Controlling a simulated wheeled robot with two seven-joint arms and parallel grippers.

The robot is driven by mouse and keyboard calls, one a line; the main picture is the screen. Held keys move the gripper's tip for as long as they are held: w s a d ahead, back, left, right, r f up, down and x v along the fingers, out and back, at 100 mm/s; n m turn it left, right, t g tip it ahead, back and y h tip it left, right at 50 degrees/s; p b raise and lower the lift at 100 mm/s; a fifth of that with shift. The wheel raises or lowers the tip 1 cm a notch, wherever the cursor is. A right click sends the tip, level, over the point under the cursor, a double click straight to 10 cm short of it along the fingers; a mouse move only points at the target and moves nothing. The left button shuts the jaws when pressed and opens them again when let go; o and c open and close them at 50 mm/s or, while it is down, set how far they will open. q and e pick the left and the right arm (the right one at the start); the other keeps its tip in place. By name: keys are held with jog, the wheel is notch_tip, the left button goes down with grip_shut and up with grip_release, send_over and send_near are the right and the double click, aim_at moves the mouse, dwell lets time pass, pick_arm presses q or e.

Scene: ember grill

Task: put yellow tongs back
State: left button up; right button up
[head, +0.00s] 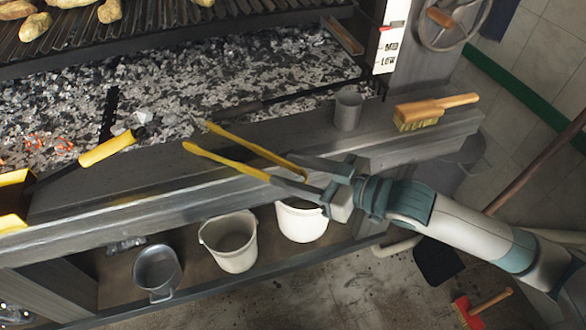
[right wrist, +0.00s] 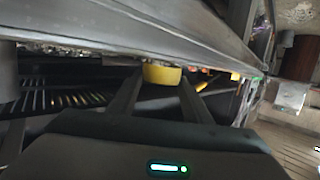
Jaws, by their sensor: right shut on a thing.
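The yellow tongs (head: 232,163) show in the head view in front of the grill's front ledge, their two arms spread and pointing left. My right gripper (head: 306,184) comes in from the right and is shut on the tongs at their right end. In the right wrist view a yellow piece (right wrist: 162,74), likely part of the tongs, shows between the dark fingers (right wrist: 155,100). The exact grip is partly hidden by the fingers.
A metal cup (head: 348,110) and a wooden-handled brush (head: 436,111) stand on the ledge (head: 390,145). A yellow-handled tool (head: 108,148) lies at left. White buckets (head: 230,243) and a metal pail (head: 158,272) sit on the lower shelf. Ash and embers (head: 220,85) fill the grill bed.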

jog(key=o, duration=0.8)
jog(key=shift+d, duration=0.1)
pick_arm(q)
jog(key=shift+s+a+f+g+b, duration=0.25)
jog(key=shift+s+a+g+b, duration=0.15)
jog(key=shift+s+a+b, duration=0.15)
pick_arm(e)
jog(key=v, duration=1.7)
jog(key=shift+s, duration=0.2)
pick_arm(q)
jog(key=shift+d, duration=0.1)
